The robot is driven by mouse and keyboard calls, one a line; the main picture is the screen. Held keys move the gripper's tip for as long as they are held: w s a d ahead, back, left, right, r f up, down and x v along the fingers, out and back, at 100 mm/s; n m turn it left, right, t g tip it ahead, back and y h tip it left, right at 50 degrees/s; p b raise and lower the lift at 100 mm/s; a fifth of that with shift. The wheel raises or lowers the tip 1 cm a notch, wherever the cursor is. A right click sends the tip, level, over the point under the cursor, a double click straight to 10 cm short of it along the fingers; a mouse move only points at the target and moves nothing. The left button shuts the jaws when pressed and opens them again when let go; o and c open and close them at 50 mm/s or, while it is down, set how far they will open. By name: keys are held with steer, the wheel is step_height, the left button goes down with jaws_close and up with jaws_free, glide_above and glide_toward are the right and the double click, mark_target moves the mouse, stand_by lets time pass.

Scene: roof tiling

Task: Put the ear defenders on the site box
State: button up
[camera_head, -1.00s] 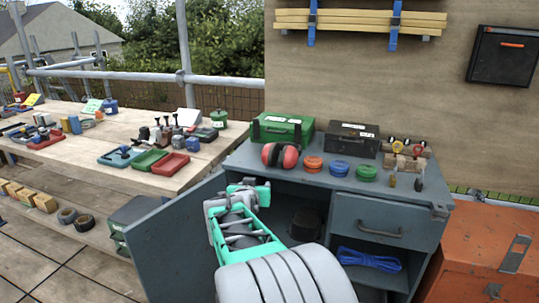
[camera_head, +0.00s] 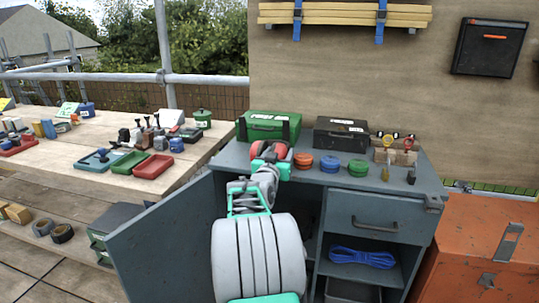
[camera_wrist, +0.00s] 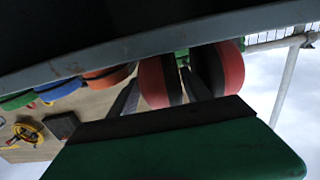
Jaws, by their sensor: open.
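The ear defenders (camera_head: 270,148), with red cups and dark cushions, stand on top of the grey cabinet near its left end. In the wrist view the red cups (camera_wrist: 158,80) show just beyond my fingers, and a dark edge hides part of them. My gripper (camera_head: 270,163) is open, right in front of the ear defenders. In the wrist view its dark fingers (camera_wrist: 160,84) point at them, one cup lying between the fingers in the picture; I cannot tell whether they touch. The orange metal chest (camera_head: 460,236), likely the site box, stands right of the cabinet.
The grey cabinet (camera_head: 226,160) has its left door (camera_head: 160,240) open. On its top are orange, blue and green discs (camera_head: 330,165), a green case (camera_head: 265,126), a black case (camera_head: 341,133) and small tools. A wooden bench (camera_head: 60,160) with trays stands left.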

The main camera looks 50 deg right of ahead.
steer(key=shift+x, duration=1)
jaws_close()
